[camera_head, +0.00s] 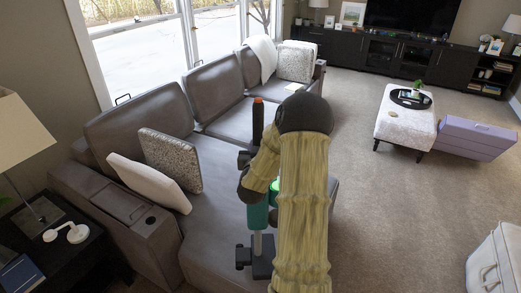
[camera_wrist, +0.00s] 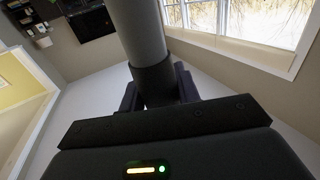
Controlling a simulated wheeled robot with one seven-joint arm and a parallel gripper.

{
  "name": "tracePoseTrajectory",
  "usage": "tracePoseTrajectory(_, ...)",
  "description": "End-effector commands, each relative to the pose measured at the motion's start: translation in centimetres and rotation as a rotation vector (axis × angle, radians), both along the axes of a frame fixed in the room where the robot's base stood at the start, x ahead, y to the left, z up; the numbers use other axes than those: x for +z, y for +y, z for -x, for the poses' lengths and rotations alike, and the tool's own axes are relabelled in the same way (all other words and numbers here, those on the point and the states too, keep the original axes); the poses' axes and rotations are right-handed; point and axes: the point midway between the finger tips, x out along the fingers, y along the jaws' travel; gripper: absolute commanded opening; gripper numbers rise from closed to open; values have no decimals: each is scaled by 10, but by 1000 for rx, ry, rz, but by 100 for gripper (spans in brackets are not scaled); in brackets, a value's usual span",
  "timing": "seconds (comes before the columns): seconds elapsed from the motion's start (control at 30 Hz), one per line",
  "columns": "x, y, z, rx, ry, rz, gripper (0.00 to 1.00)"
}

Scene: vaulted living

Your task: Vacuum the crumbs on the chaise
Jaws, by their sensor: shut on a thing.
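The grey leather chaise (camera_head: 205,235) is the near end of the sofa in the head view. My arm rises in front of it and hides its right part. I can make out no crumbs on the visible seat. A slim upright device, likely the vacuum (camera_head: 257,215), shows beside my arm, with a teal body, a dark upper part with an orange tip and a grey rod below. In the wrist view my gripper (camera_wrist: 158,90) is shut around a grey tube (camera_wrist: 137,30) with a dark collar, likely part of the vacuum. Whether its lower end touches the chaise is unclear.
A white cushion (camera_head: 150,182) and a patterned cushion (camera_head: 171,160) lean on the sofa. A side table with a lamp (camera_head: 20,135) stands left. A white ottoman (camera_head: 405,118) and purple box (camera_head: 476,138) stand right. Carpet (camera_head: 390,220) is open between.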

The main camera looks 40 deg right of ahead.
Motion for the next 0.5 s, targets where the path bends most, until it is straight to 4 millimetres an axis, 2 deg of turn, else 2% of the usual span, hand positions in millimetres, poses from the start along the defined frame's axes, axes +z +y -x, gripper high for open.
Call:
tracePoseTrajectory(0.03, 12, 0, -1, 0, -8, 8, 0)
tracePoseTrajectory(0.2, 26, 0, -1, 0, -7, 7, 0)
tracePoseTrajectory(0.5, 34, -1, 0, -2, -5, 6, 0)
